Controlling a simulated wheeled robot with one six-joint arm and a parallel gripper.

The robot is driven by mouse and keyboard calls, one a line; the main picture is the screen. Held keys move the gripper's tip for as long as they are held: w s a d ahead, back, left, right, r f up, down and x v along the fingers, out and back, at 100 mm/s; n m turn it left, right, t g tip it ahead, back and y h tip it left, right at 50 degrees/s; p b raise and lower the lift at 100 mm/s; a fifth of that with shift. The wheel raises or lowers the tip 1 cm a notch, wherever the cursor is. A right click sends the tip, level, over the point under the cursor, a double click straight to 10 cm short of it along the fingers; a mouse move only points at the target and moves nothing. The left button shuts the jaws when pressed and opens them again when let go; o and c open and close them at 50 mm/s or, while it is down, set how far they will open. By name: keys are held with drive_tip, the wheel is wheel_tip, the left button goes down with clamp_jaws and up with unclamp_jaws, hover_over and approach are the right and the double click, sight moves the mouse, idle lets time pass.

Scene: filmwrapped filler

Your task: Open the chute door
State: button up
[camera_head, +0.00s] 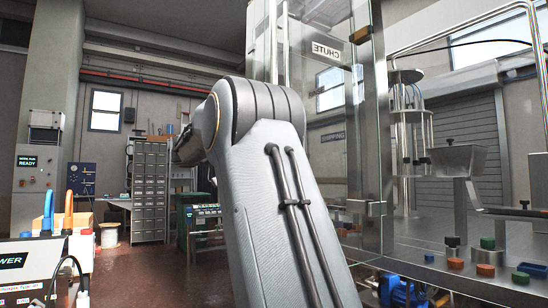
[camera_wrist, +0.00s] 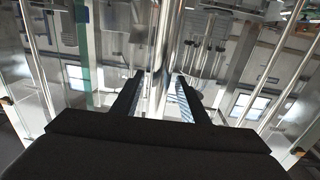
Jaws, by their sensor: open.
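The chute door is a clear glass panel (camera_head: 345,105) in the head view, just right of my arm, with a small sign (camera_head: 326,50) whose letters, CHUTE, look mirrored. Upright metal bars (camera_head: 285,45) stand at its left side, partly hidden by my arm. My gripper is hidden behind my arm in the head view. In the wrist view my gripper (camera_wrist: 158,76) is open, its two black fingers apart. A shiny upright metal bar (camera_wrist: 164,45) shows between the fingers; I cannot tell whether they touch it. The glass is see-through and reflective, so whether the door is ajar is unclear.
A steel machine deck (camera_head: 460,255) with a hopper (camera_head: 458,160) and coloured buttons (camera_head: 487,243) is at the right. A blue motor (camera_head: 400,291) sits low beside it. Drawer cabinets (camera_head: 149,190) stand at the back left. The floor (camera_head: 150,275) left of my arm looks clear.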

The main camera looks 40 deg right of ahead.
drive_tip(key=b+v, duration=0.1)
drive_tip(key=v, duration=0.5)
drive_tip(key=shift+a, duration=0.4)
drive_tip(key=shift+w, duration=0.15)
drive_tip(key=s+a+f+n+t+y+p, duration=0.1)
drive_tip(key=a+f+n+t+y, duration=0.3)
drive_tip(key=f, duration=0.6)
drive_tip(key=s+a+f+n+g+y+p, duration=0.1)
drive_tip(key=a+f+n, duration=0.3)
drive_tip(key=f, duration=0.5)
drive_tip(key=s+a+f+n+t+y+p, duration=0.1)
drive_tip(key=s+a+f+n+t+y, duration=0.15)
drive_tip(key=f+n, duration=0.55)
drive_tip(key=s+a+f+n+y+p, duration=0.3)
drive_tip(key=s+a+f+y, duration=0.7)
drive_tip(key=s+a+f, duration=1.1)
drive_tip(key=shift+s+f+n+g, duration=0.45)
drive_tip(key=shift+f+n, duration=0.25)
drive_tip(key=shift+n, duration=0.3)
